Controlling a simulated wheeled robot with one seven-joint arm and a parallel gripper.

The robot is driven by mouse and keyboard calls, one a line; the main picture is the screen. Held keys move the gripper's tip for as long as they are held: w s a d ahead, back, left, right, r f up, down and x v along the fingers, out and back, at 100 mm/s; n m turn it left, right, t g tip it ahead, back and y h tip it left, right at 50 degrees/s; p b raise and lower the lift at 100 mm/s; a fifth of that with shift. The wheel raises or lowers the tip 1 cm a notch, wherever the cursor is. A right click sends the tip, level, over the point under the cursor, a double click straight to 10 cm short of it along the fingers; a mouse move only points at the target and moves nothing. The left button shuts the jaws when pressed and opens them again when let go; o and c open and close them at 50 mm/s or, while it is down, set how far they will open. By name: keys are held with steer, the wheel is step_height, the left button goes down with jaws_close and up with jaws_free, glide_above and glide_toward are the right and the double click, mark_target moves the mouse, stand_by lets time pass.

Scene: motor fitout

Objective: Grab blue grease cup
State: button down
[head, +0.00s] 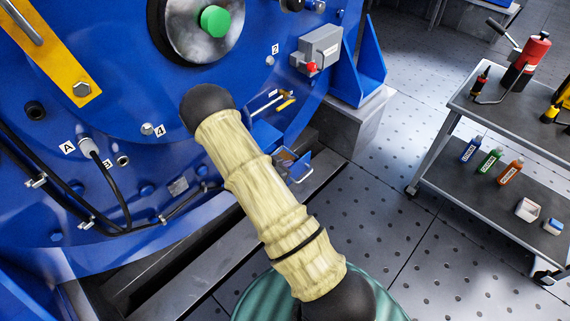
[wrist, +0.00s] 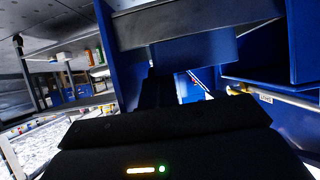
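A small blue cup-like item with a pale top (head: 553,226) sits on the cart's lower shelf at the right of the head view; it may be the blue grease cup. A small open blue holder with brownish contents (head: 287,156) is also low on the blue motor housing, just right of my sleeved arm. I cannot tell for sure which is meant. The black body of my gripper (wrist: 165,140) fills the bottom of the wrist view, with blue and grey structure close ahead. Its fingertips do not show clearly, and my gripper is hidden in the head view.
The blue motor housing (head: 110,205) fills the left. The cart (head: 455,185) at right holds a red tool (head: 526,62) on top and blue, green and orange bottles (head: 490,160) below, beside a white box (head: 528,209). The perforated floor (head: 385,225) between is clear.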

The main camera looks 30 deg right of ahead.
step_height(320, 180, up, 10)
steer(key=p, duration=0.4)
stand_by(0.5)
